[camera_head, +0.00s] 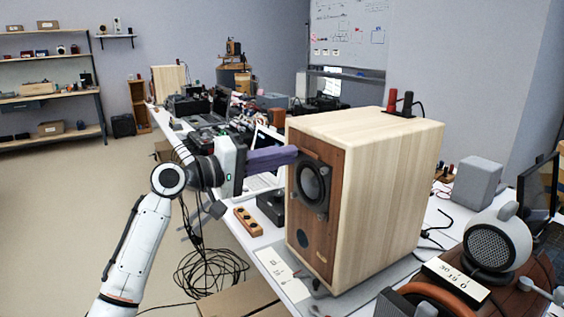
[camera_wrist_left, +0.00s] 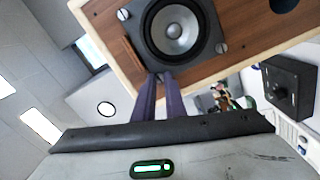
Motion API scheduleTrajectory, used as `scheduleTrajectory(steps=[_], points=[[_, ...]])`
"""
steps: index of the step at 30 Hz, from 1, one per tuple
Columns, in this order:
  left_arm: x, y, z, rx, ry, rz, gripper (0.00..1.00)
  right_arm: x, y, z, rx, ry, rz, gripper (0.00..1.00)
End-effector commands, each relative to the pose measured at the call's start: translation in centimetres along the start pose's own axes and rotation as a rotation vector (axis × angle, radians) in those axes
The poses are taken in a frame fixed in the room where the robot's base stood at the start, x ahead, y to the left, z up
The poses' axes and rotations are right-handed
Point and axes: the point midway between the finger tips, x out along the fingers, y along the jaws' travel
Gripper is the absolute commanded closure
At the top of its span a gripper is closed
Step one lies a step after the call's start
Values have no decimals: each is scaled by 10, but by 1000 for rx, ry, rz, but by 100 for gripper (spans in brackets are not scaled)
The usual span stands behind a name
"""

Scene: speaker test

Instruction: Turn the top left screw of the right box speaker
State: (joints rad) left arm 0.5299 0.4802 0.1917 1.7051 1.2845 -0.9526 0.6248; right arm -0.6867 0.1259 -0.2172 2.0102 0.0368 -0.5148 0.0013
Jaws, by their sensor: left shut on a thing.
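The right box speaker (camera_head: 375,200) stands on the table's near end, a large pale wooden box with a brown front panel and a dark round driver (camera_head: 313,184). The driver also shows in the left wrist view (camera_wrist_left: 174,30). My left gripper (camera_head: 296,154) comes in from the left, its purple fingers close together at the upper left of the driver frame. In the wrist view the fingertips close on the top left screw (camera_wrist_left: 161,75), which they mostly cover. Other screws (camera_wrist_left: 221,48) on the frame show clear of the fingers. My right gripper is out of view.
An orange block with dark knobs (camera_head: 247,221) and a small dark box (camera_head: 271,206) lie on the table left of the speaker. A laptop (camera_head: 264,172) stands behind my fingers. Cables hang at the table's left edge.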

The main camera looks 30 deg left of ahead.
Motion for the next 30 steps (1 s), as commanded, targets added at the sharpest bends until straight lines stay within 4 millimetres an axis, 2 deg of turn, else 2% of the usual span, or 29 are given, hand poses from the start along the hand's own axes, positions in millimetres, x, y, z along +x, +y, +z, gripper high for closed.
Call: scheduleTrajectory(steps=[9, 21, 22, 24, 30], points=[[0, -1, 0, 68, -2, -3, 100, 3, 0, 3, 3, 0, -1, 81], [0, -1, 0, 72, -1, -3, 100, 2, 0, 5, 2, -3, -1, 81], [0, -1, 0, 71, -1, -3, 84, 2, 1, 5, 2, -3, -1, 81], [0, -1, 0, 71, -1, -3, 72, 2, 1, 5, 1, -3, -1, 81], [0, 0, 0, 70, 0, -2, 70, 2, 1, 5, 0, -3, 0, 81]])
